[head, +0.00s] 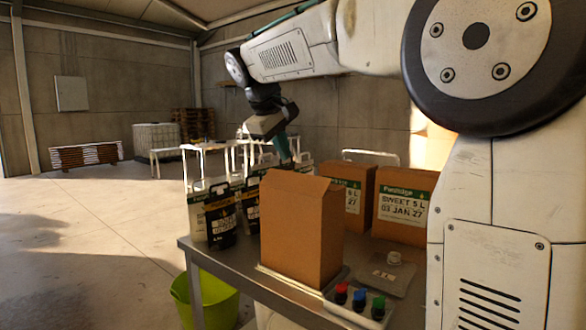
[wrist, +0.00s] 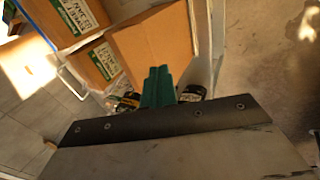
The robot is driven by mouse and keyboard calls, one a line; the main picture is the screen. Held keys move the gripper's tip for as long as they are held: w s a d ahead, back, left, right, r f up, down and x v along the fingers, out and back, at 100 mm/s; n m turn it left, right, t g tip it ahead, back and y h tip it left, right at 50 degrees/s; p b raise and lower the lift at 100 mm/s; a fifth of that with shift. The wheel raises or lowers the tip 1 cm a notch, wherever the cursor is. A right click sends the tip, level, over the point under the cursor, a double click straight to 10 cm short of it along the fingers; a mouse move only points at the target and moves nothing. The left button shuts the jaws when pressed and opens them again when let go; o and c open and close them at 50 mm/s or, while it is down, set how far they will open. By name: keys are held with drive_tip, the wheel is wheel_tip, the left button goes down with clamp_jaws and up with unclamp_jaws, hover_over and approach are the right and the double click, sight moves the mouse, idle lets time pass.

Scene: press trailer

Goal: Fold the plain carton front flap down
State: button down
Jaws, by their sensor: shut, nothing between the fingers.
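The plain brown carton (head: 300,235) stands upright on the metal table. Its top edge is uneven, with a flap edge (head: 328,183) jutting up at the top right; I cannot tell clearly which flap it is. In the wrist view the plain carton (wrist: 155,42) shows as a bare brown face beyond the fingers. My gripper (head: 286,158) has green fingers, is shut and empty, and hangs just above and behind the carton's top. In the wrist view the gripper (wrist: 158,75) overlaps the carton's lower edge; I cannot tell whether it touches.
Labelled cartons (head: 403,208) stand right of the plain carton. Black and white bags (head: 221,218) stand on its left. A panel with red, blue and green knobs (head: 360,299) is at the table's front. A lime bucket (head: 212,300) stands on the floor below. Open floor lies left.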

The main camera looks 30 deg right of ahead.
drive_tip(key=w+d+r+h, duration=0.2)
drive_tip(key=w+d+r, duration=0.1)
drive_tip(key=w, duration=0.7)
approach(295, 179)
drive_tip(key=shift+n, duration=0.3)
drive_tip(key=d+f, duration=0.1)
drive_tip(key=d, duration=0.1)
drive_tip(key=w+d+f, duration=0.1)
drive_tip(key=d, duration=0.1)
drive_tip(key=w+d+f, duration=0.1)
drive_tip(key=d+f, duration=0.1)
drive_tip(key=shift+y, duration=0.3)
